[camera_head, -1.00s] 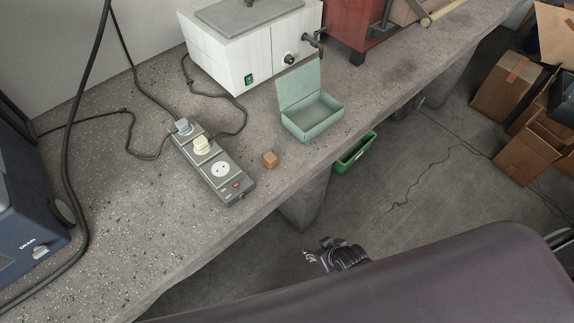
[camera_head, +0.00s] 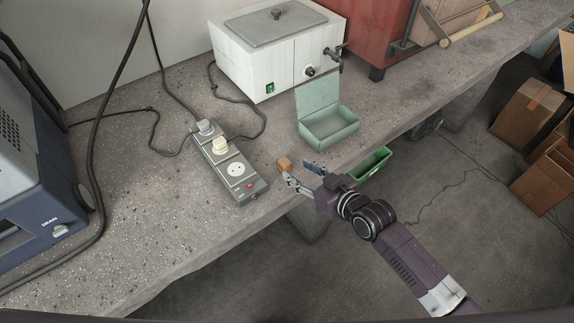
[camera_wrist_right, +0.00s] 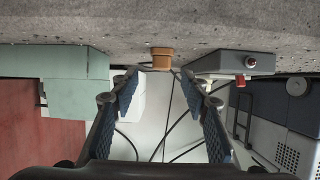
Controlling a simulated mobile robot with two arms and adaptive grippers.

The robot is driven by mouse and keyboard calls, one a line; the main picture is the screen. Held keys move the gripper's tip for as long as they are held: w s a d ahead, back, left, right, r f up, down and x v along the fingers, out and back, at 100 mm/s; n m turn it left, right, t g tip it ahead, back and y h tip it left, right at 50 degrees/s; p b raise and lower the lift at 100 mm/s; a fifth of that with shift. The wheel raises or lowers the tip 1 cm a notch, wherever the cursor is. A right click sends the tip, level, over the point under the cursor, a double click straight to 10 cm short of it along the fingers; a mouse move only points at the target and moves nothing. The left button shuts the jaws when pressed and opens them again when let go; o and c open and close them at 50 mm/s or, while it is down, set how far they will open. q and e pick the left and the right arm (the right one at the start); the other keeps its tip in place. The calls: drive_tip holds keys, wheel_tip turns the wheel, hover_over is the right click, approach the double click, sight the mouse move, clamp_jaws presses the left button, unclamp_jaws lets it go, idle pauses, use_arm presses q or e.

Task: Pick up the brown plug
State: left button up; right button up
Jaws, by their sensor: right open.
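The brown plug (camera_head: 284,163) is a small brown block on the concrete bench, between the power strip and the green open box. It also shows in the right wrist view (camera_wrist_right: 162,58), ahead of the fingers and centred between them. My right gripper (camera_head: 302,175) reaches in over the bench's front edge from the right, open, with its fingertips close to the plug. In the right wrist view the two blue-padded fingers (camera_wrist_right: 161,82) are spread apart with nothing between them. I cannot tell whether a finger touches the plug. My left gripper is not in view.
The grey power strip (camera_head: 232,168) with plugs in it lies left of the plug. The open pale green box (camera_head: 331,127) stands behind right. A white bath unit (camera_head: 262,72) is further back. A green bin (camera_head: 372,164) is below the bench edge. Black cables lie left.

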sight(286, 163)
drive_tip(key=shift+w+a, duration=0.25)
drive_tip(key=shift+w, duration=0.3)
drive_tip(key=shift+x, duration=3.45)
drive_tip(key=shift+s+a, duration=0.15)
drive_tip(key=shift+s, duration=0.05)
drive_tip(key=shift+f, duration=0.1)
clamp_jaws()
